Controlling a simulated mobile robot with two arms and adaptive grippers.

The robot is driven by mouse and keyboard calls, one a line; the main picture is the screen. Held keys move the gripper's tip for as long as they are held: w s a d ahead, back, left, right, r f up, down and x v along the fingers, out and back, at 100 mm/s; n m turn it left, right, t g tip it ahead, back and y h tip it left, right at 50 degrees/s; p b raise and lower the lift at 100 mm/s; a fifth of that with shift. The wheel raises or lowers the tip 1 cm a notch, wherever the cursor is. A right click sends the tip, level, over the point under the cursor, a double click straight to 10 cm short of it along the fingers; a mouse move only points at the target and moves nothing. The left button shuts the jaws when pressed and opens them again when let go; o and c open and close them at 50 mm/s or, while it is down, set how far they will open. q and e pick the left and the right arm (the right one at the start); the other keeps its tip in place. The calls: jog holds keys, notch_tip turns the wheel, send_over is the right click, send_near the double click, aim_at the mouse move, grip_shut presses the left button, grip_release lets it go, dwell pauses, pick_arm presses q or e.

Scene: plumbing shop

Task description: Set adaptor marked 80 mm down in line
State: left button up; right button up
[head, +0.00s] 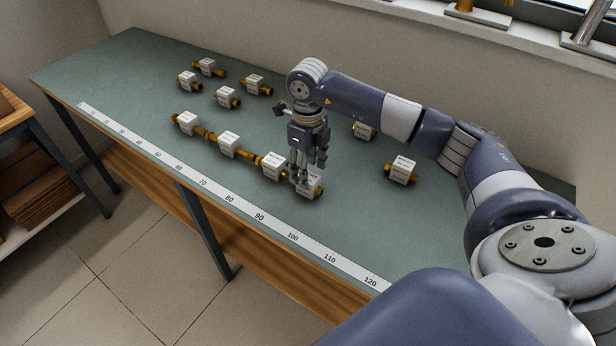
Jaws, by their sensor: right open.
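Several brass adaptors with white tags form a row beside the white ruler strip (230,198) on the green bench. In it I see a left adaptor (186,122), a second adaptor (229,144), a third adaptor (271,165) and a right-end adaptor (311,187). The tag lettering is too small to read, so I cannot tell which is marked 80 mm. My right gripper (303,176) points down at the right-end adaptor and partly hides it. Its jaws are open. The right-end adaptor rests on the bench at the row's end. My left gripper is out of view.
Loose tagged fittings stand behind the row: a left group (228,97), one fitting behind my right arm (364,130) and one at right (402,169). The wall and window ledge run behind the bench. The bench's right front area is clear.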

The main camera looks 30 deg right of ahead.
notch_tip(320, 180, up, 8)
jog(key=b, duration=0.1)
jog(key=shift+r, duration=0.2)
dwell(0.5)
